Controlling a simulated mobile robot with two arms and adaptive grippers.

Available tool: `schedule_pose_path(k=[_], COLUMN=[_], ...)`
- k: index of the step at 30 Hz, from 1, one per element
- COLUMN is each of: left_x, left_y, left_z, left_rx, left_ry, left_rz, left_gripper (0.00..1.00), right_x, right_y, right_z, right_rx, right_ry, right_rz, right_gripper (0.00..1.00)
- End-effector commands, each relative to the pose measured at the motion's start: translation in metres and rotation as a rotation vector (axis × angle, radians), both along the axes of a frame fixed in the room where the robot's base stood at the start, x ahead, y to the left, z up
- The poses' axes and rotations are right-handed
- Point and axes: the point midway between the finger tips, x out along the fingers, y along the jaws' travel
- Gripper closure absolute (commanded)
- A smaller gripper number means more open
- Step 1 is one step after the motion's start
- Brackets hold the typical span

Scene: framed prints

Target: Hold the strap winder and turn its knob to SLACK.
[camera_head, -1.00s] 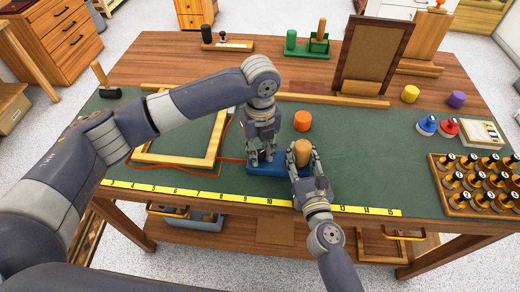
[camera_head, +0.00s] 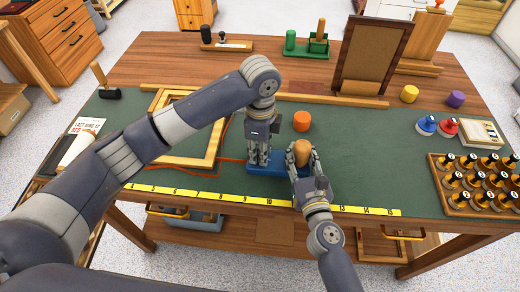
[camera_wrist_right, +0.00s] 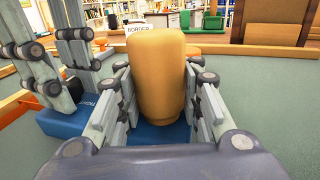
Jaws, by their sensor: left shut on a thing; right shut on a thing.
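The strap winder is a blue block (camera_head: 284,169) on the green mat, with an upright tan wooden grip (camera_head: 301,151) at its right end. A red strap (camera_head: 232,160) runs from its left side towards a wooden frame (camera_head: 213,143). My right gripper (camera_head: 304,157) is shut around the tan grip, which stands upright between its fingers in the right wrist view (camera_wrist_right: 158,75). My left gripper (camera_head: 259,160) points down at the winder's left end and is shut on a part there. Its fingers hide that part, so I cannot read the knob's setting.
An orange cylinder (camera_head: 302,121) stands just behind the winder. A yellow ruler strip (camera_head: 235,198) runs along the front. A printed card (camera_head: 82,137) lies at the left. A dark-framed board (camera_head: 371,56) stands at the back.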

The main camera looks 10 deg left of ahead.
Motion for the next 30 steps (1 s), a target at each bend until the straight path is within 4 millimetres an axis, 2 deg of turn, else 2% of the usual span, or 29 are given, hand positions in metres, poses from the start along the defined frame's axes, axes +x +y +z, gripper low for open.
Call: schedule_pose_path(k=[30], left_x=[0.0023], left_y=[-0.0001], left_z=[0.0007], left_rx=[-0.003], left_ry=[-0.003], left_rz=[0.956], left_gripper=[1.0], right_x=[-0.0008], right_y=[0.0019], right_z=[0.0004], right_rx=[-0.001], right_ry=[-0.001], right_rz=[0.005], right_gripper=[1.0])
